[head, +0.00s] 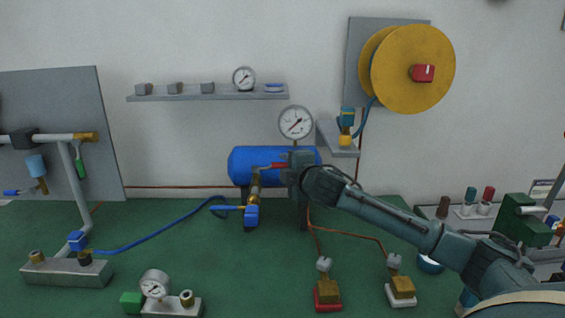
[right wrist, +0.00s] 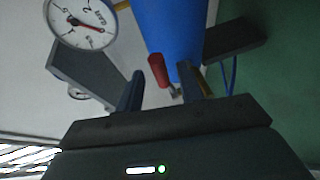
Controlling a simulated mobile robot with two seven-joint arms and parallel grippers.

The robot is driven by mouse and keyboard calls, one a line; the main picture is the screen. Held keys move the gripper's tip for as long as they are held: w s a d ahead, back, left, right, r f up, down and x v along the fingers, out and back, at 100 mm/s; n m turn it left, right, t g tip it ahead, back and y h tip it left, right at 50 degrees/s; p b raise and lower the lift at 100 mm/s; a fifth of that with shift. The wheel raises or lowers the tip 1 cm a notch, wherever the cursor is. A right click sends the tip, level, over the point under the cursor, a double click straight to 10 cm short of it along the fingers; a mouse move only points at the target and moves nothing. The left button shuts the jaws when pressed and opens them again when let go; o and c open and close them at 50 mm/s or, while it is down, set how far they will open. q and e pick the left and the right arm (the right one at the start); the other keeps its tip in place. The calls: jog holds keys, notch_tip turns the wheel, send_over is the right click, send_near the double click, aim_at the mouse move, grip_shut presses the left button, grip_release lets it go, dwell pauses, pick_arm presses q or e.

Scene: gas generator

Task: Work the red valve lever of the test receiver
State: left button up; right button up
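The test receiver is a blue horizontal tank (head: 240,163) on the green bench, with a white dial gauge (head: 296,122) above it. Its red valve lever (head: 279,165) shows just left of my right gripper (head: 287,174) in the head view. In the right wrist view the red lever (right wrist: 158,70) lies between the two separated fingertips of my right gripper (right wrist: 162,84), with visible space around it. The tank (right wrist: 172,30) and the gauge (right wrist: 82,22) fill the view beyond. My right gripper looks open and holds nothing. My left gripper is not in view.
A brass fitting with a blue hose (head: 252,205) hangs at the tank's left front. A small wall shelf (head: 338,140) is close right of the gauge. The green bench left of centre is mostly clear.

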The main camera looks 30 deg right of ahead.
jog(key=shift+x, duration=1.3)
grip_shut()
